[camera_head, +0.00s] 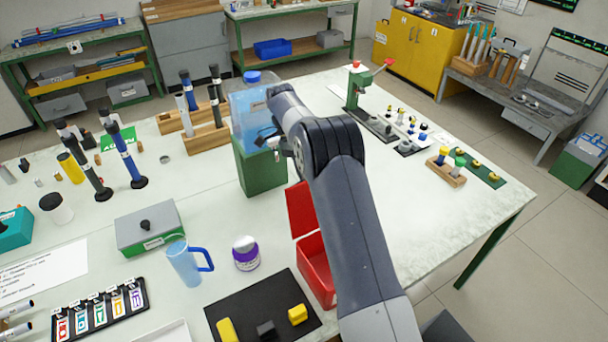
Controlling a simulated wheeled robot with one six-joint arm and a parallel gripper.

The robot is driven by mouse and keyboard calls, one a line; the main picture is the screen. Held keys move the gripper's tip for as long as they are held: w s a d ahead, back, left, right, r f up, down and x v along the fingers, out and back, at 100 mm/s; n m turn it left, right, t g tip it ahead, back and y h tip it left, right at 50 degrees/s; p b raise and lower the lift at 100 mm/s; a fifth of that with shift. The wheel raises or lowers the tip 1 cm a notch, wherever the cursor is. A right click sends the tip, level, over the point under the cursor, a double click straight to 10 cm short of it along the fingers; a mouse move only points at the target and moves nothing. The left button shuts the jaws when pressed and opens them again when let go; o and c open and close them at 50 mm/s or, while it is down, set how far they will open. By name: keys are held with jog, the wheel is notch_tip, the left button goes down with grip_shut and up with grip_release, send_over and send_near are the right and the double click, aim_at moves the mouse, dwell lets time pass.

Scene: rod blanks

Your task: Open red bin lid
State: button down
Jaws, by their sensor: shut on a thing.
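The red bin (315,275) stands on the table just left of my arm, its right side hidden by the arm. Its red lid (300,208) is raised and stands steeply up at the bin's far side, so the bin's mouth shows open. My arm crosses the picture from the lower right to the upper middle and bends beside the bin.
A green box (262,170) with a blue jug (251,100) stands behind the red bin. A purple-banded jar (246,253), a blue mug (186,263) and a black mat (262,308) with blocks are to the left. A green press (355,88) is behind.

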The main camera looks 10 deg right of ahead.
jog(key=shift+s+f, duration=0.15)
jog(key=shift+f, duration=0.25)
jog(key=c, duration=1.6)
grip_release()
jog(key=shift+r, duration=0.1)
jog(key=shift+o, duration=0.6)
jog(key=shift+r, duration=0.3)
